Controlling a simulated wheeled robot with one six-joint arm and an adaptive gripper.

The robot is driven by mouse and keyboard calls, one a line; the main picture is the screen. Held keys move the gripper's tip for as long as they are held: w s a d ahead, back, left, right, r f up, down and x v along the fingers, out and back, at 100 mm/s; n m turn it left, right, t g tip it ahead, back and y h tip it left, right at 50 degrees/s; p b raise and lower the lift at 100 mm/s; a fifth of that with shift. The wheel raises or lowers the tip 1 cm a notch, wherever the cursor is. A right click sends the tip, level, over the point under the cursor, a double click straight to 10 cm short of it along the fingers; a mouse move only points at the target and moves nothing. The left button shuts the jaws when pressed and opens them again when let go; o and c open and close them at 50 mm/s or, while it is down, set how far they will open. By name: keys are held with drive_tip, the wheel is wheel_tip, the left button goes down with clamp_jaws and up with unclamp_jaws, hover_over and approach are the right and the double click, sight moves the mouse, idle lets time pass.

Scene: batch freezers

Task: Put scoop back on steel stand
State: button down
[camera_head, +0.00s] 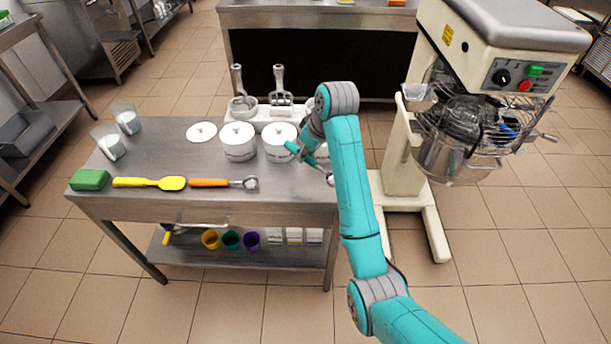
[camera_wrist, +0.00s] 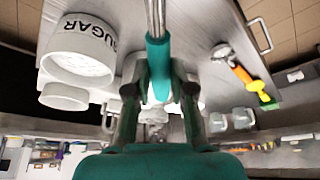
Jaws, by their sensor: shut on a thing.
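My gripper (camera_head: 307,153) is above the right part of the steel table, beside the white canisters. In the wrist view my gripper (camera_wrist: 160,92) is shut on the teal handle of a scoop (camera_wrist: 157,52). The scoop's steel shaft runs out of the top of that view, so its bowl is hidden there. In the head view the scoop's teal handle (camera_head: 291,146) shows beside my gripper, partly covered by the arm. Two steel utensils (camera_head: 238,80) (camera_head: 279,80) stand upright at the table's back on a pale base (camera_head: 262,115). I cannot tell surely which part is the steel stand.
An orange-handled scoop (camera_head: 210,183), yellow spatula (camera_head: 150,183) and green sponge (camera_head: 90,179) lie along the front. A large mixer (camera_head: 465,110) stands right of the table.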

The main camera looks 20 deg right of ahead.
sight(303, 181)
wheel_tip(303, 181, down, 10)
drive_tip(key=shift+r, duration=0.1)
idle(0.4)
drive_tip(key=c, duration=1)
unclamp_jaws()
